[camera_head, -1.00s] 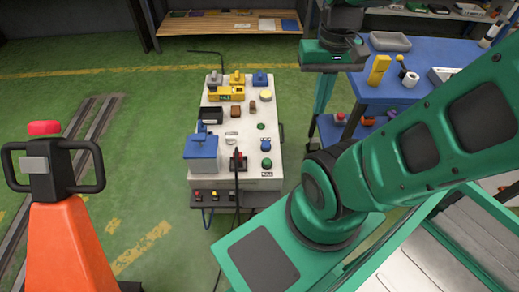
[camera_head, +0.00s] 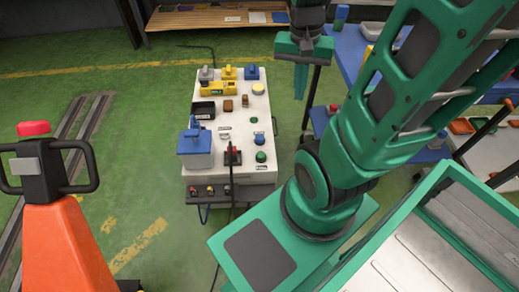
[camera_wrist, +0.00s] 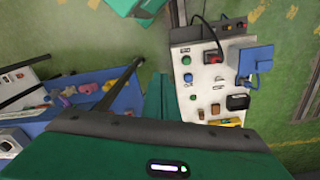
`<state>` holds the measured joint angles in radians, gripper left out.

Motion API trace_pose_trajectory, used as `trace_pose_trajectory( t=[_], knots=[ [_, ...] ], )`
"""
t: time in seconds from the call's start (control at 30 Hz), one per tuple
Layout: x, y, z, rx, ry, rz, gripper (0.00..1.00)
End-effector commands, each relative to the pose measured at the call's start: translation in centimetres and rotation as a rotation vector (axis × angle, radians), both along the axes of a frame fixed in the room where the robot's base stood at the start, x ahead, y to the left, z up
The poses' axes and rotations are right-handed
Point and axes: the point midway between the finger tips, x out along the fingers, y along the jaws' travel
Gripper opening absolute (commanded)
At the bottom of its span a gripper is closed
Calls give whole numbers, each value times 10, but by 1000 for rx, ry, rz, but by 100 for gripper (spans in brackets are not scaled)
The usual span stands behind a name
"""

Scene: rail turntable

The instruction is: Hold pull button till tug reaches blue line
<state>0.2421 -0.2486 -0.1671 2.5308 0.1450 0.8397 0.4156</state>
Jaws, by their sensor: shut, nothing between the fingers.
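A white-topped control bench (camera_head: 226,172) stands in front of me. Near its right edge are a green round button (camera_head: 260,156), a blue round button (camera_head: 259,139) and a smaller green button (camera_head: 253,120). Their labels are too small to read, so I cannot tell which one is pull. The wrist view shows the same green button (camera_wrist: 187,60) and blue button (camera_wrist: 188,77). My gripper (camera_head: 301,76) is shut and empty, pointing down to the right of the bench's far end, apart from the buttons. I cannot make out the tug or a blue line.
A blue lever box (camera_head: 196,148) and a red switch (camera_head: 233,153) sit on the bench's near half. Rails (camera_head: 65,140) run along the floor at left. An orange pallet truck (camera_head: 62,240) stands at near left. A blue table (camera_head: 350,55) with items is behind my arm.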

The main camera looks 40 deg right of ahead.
Motion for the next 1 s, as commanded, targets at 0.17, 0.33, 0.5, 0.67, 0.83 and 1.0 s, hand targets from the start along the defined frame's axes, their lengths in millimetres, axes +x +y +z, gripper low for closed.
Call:
trace_pose_trajectory(
  t=[0.17,0.33,0.5,0.67,0.83,1.0],
  knots=[
    [40,-9,-42,-26,0,-228,0],
    [74,-12,-88,-37,-17,-448,0],
    [102,-10,-140,-32,-35,-674,0],
    [122,-3,-192,-15,-46,-890,0],
    [134,6,-239,9,-52,-1086,0],
    [139,13,-266,27,-54,-1203,0]
  ],
)
